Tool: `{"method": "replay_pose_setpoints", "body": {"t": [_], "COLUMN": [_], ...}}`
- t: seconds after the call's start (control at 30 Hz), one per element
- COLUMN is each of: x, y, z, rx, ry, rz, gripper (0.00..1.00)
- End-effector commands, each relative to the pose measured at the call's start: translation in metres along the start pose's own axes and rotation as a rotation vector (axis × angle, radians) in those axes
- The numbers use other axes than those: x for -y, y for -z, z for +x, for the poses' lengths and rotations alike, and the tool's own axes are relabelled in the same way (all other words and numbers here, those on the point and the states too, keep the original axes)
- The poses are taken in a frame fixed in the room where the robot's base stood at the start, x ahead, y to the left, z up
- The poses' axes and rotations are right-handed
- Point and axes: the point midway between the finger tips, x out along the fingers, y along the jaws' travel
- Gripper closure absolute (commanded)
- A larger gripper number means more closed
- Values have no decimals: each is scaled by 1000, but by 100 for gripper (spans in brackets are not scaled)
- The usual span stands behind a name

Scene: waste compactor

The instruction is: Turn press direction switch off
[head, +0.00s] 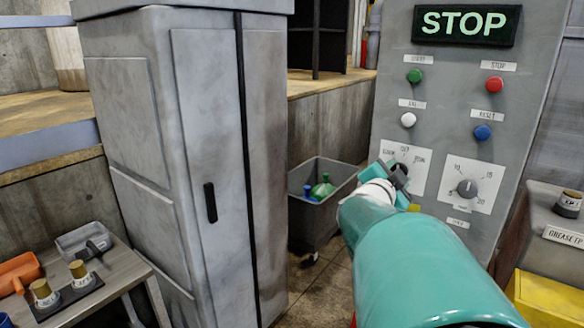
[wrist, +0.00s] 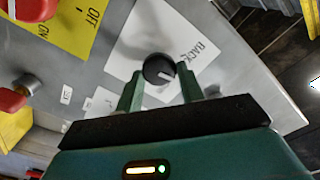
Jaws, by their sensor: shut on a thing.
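The press direction switch is a round black knob (wrist: 158,68) with a white pointer line, on a white label plate (wrist: 135,38) in the wrist view. The line points toward the right and slightly down in that view, below the word BACK. My gripper (wrist: 159,82) has one green finger on each side of the knob and is shut on it. In the head view my gripper (head: 397,174) is at the label plate (head: 404,153) on the grey control panel (head: 440,85). It hides most of the knob there, and the wrist view hides some of the plate's lettering.
Green (head: 414,76), red (head: 495,84), white (head: 408,120) and blue (head: 482,132) buttons sit above. A numbered dial (head: 467,188) is to the right. A grey cabinet (head: 190,150) and a grey bin (head: 318,225) stand left. A red switch (wrist: 36,8) on yellow shows in the wrist view.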

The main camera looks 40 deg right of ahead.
Motion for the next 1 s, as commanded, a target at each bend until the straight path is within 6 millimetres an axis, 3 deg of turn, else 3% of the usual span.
{"method": "replay_pose_setpoints", "body": {"t": [0.3,0.8,0.83,0.9,1.0], "x": [0,-1,-1,-1,-1], "y": [0,0,0,0,0], "z": [-1,-1,-1,0,0], "rx": [-1,-1,-2,-1,-1], "ry": [1,0,0,0,0], "rz": [125,145,144,144,144], "gripper": [85,85,58,45,41]}}
